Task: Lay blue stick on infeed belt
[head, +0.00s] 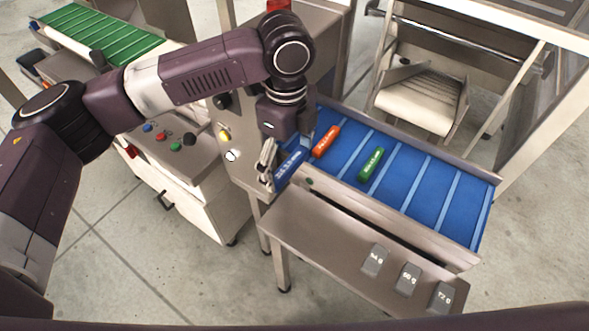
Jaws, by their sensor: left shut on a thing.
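The blue stick (289,167) has white lettering and shows at the near left end of the infeed belt. The infeed belt (405,178) is blue with pale cross bars. My left gripper (270,168) reaches down from above and is shut on the blue stick. The stick lies over the belt's left edge area; I cannot tell whether it touches the belt. An orange stick (326,141) and a green stick (371,163) lie on the belt to the right of the gripper. My right gripper is not in view.
A steel shelf (320,240) in front of the belt carries three grey weights (408,278). Left is a control panel (180,145) with coloured knobs, and behind it a green belt (100,38). A cream-coloured chute (425,100) stands behind the blue belt. The belt's right part is clear.

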